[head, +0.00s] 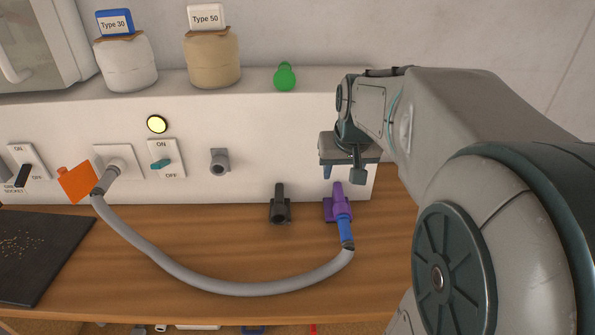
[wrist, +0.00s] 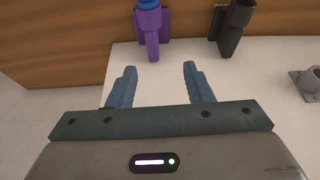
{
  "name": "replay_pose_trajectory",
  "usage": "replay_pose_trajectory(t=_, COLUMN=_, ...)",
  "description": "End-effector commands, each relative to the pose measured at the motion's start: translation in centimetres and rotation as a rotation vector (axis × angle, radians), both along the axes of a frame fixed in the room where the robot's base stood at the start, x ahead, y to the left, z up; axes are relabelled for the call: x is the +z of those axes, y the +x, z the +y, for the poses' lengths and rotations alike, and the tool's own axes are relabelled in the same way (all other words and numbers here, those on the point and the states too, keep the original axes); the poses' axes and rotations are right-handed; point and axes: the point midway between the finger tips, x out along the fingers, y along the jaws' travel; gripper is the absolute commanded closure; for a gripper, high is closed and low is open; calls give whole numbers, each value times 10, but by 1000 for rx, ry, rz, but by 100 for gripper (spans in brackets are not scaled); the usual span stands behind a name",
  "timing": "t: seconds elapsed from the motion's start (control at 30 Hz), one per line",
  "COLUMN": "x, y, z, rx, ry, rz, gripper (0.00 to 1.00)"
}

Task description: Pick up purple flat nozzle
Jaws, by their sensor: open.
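The purple nozzle (head: 340,203) stands at the right end of the wooden counter, against the white panel, with its narrow tip up. A blue collar (head: 345,230) joins it to the grey hose. My gripper (head: 342,173) is above it, pointing down, close to the panel. In the wrist view, the purple nozzle (wrist: 152,30) is at the top, just beyond the blue fingertips of my gripper (wrist: 159,72). The fingers are apart with nothing between them. The nozzle's tip points toward the gap, slightly left of its middle.
A black nozzle (head: 280,205) stands to the left in a similar holder. The grey hose (head: 220,287) curves left to a wall fitting beside an orange tag (head: 76,184). A green knob (head: 285,77) and two jars sit on the ledge. A dark mat (head: 40,250) lies far left.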

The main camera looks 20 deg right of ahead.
Motion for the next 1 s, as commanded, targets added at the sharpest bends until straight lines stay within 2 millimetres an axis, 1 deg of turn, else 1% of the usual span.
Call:
replay_pose_trajectory(t=0.03, x=-11, y=6, z=-8, rx=-14, ry=0, rz=-2, gripper=54)
replay_pose_trajectory(t=0.1, x=-14, y=11, z=-16, rx=-25, ry=-2, rz=-5, gripper=54)
replay_pose_trajectory(t=0.2, x=-21, y=17, z=-21, rx=-31, ry=-1, rz=-4, gripper=54)
replay_pose_trajectory(t=0.27, x=-30, y=20, z=-22, rx=-34, ry=-1, rz=-4, gripper=54)
replay_pose_trajectory(t=0.5, x=-73, y=36, z=-27, rx=-35, ry=-1, rz=-2, gripper=54)
replay_pose_trajectory(t=0.6, x=-85, y=41, z=-28, rx=-34, ry=-1, rz=-4, gripper=54)
replay_pose_trajectory(t=0.8, x=-97, y=45, z=-29, rx=-34, ry=-1, rz=-4, gripper=54)
replay_pose_trajectory(t=0.87, x=-104, y=47, z=-29, rx=-33, ry=0, rz=-3, gripper=54)
replay_pose_trajectory(t=1.0, x=-126, y=52, z=-30, rx=-34, ry=0, rz=-3, gripper=54)
